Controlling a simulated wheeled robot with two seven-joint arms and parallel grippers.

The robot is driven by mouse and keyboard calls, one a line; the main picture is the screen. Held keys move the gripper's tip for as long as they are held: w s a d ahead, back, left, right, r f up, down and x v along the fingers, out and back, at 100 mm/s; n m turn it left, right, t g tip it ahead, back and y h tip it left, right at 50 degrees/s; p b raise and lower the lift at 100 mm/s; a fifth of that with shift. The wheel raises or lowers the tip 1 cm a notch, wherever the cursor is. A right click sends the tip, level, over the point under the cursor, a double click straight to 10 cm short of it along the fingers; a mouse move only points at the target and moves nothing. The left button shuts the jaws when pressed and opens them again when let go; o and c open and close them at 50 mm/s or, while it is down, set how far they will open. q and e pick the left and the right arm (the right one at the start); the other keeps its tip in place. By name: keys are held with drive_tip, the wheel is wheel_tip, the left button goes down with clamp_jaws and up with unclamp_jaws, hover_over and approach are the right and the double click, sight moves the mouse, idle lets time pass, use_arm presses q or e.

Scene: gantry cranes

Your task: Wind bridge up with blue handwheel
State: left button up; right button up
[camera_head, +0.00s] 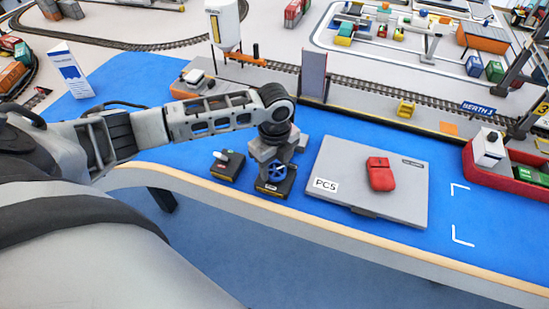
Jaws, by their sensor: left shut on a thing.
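The blue handwheel (276,173) sits on a small dark base box (276,187) near the front edge of the blue table. My left gripper (273,158) points down over the handwheel from above and is shut on it; the fingers hide the wheel's upper part. I cannot tell for sure which part is the bridge; a grey upright panel (314,72) stands beside the railway track behind the handwheel. My right gripper is not in view.
A dark box with a light lever (227,166) stands just left of the handwheel. A grey PC5 case (340,160) with a red object (381,174) on it lies to the right. A red ship (480,175) is at the right edge. Bare blue table (440,208) lies between them.

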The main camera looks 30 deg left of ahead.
sight(274, 168)
use_arm(q)
drive_tip(key=shift+w+r, duration=0.1)
idle(0.4)
drive_tip(key=o, duration=1)
wheel_tip(274, 168, up, 16)
drive_tip(key=shift+f, duration=0.1)
